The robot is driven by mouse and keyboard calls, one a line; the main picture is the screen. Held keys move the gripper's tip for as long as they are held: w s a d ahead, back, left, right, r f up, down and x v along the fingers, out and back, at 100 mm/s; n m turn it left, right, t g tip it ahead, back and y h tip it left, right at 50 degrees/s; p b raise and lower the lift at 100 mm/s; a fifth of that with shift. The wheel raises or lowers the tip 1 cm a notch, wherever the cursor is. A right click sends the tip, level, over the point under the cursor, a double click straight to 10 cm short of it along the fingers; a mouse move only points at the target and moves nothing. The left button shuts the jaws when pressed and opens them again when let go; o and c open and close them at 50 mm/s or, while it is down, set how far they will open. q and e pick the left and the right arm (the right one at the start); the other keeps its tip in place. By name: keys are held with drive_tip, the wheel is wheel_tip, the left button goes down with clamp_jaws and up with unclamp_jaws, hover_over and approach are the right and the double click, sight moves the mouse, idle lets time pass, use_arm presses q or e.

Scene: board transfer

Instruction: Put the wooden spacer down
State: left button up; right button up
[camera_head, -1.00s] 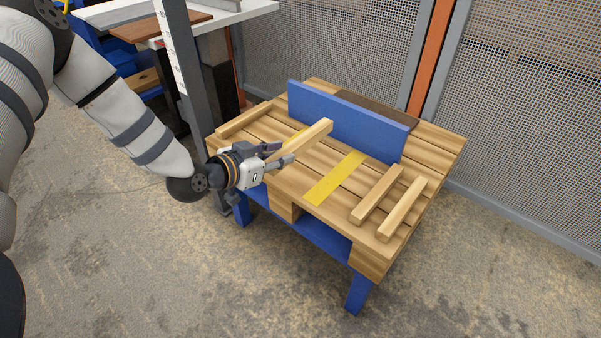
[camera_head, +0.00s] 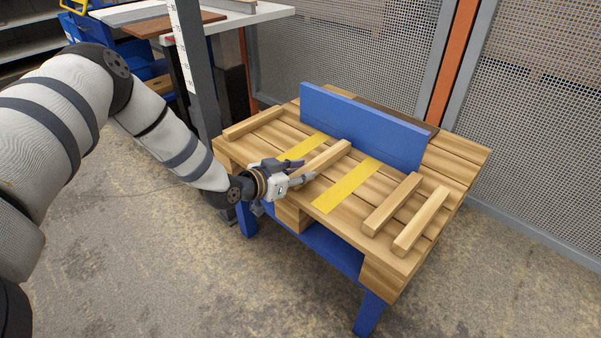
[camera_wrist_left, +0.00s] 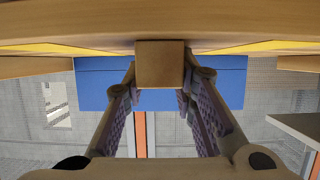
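The wooden spacer (camera_head: 322,158) is a pale bar between the two yellow strips on the pallet-like table top (camera_head: 398,170), low at the surface; I cannot tell whether it fully rests there. My left gripper (camera_head: 297,172) is at its near end, one finger on each side. In the left wrist view the spacer's square end (camera_wrist_left: 160,65) sits between the fingertips, which look closed on its sides. The yellow strips (camera_head: 347,185) (camera_head: 302,147) lie flat on either side of the spacer. My right gripper is not in view.
Another bar (camera_head: 253,123) lies at the left and two more bars (camera_head: 393,204) (camera_head: 421,220) at the right of the table top. A blue upright board (camera_head: 365,127) stands along the back. A grey post (camera_head: 195,75) rises behind my left arm.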

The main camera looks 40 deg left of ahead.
use_arm(q)
drive_tip(key=o, duration=0.3)
drive_tip(key=shift+o, duration=0.2)
